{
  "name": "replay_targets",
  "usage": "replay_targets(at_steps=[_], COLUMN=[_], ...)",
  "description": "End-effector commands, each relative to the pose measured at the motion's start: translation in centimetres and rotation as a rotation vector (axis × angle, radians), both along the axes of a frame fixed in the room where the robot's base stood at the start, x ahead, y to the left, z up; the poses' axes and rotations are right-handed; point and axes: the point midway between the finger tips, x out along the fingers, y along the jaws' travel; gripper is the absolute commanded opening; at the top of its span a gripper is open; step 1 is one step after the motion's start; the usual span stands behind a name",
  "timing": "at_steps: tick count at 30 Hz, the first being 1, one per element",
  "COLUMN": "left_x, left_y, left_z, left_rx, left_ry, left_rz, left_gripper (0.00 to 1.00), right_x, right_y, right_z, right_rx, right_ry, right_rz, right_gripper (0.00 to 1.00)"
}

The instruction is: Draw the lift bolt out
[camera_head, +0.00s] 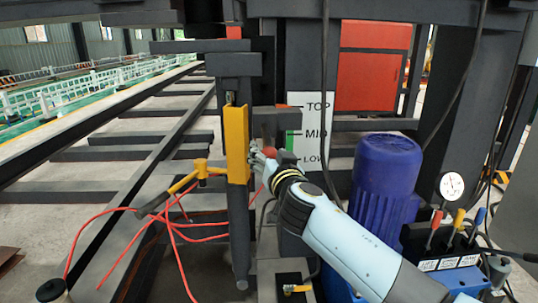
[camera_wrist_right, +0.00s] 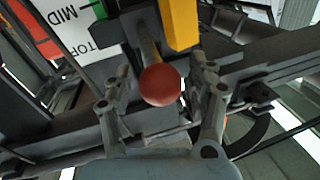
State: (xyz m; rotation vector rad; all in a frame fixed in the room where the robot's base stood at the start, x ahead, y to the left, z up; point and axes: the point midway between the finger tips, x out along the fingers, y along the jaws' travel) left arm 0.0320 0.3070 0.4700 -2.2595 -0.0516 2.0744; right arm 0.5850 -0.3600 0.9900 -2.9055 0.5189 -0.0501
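A red ball knob (camera_wrist_right: 160,85) on a short brassy shaft (camera_wrist_right: 148,40), which looks like the lift bolt, sits in the middle of the right wrist view, beside a yellow plate. In the head view the red knob is mostly hidden behind my right gripper (camera_head: 259,158). My right gripper also shows in the right wrist view (camera_wrist_right: 161,88), open, with a finger on each side of the knob and a visible gap on both sides. The yellow channel plate (camera_head: 236,145) stands upright on a dark post, left of the gripper. My left gripper is not in view.
A yellow lever with a black grip (camera_head: 152,203) and loose red cords (camera_head: 172,232) lie left of the post. A TOP/MID/LOW label board (camera_head: 313,130) is behind. A blue motor (camera_head: 386,172), gauge (camera_head: 452,186) and coloured levers (camera_head: 457,222) stand right. Dark beams surround the gripper.

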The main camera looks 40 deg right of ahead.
Motion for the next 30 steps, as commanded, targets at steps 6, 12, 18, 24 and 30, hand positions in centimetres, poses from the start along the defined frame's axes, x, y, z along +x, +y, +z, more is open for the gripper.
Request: replay_targets(at_steps=[6, 12, 18, 24, 30], left_x=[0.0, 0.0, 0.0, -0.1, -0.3], left_y=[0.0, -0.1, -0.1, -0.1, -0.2], left_z=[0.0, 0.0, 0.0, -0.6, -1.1], left_rx=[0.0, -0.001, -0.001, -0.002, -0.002], left_ry=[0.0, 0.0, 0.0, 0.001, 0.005], left_rz=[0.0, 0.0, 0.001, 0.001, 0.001], left_gripper=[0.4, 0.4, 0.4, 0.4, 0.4], right_x=[0.0, 0.0, 0.0, -1.9, -4.1], right_y=[0.0, 0.0, 0.0, 1.4, 2.6], right_z=[0.0, 0.0, 0.0, -0.4, -0.2], right_rx=[0.0, 0.0, 0.0, 0.004, 0.002], right_ry=[0.0, 0.0, 0.0, 0.0, 0.0], right_rz=[0.0, 0.0, 0.0, 0.003, 0.002], right_gripper=[0.27, 0.0, 0.0, 0.0, 0.0])
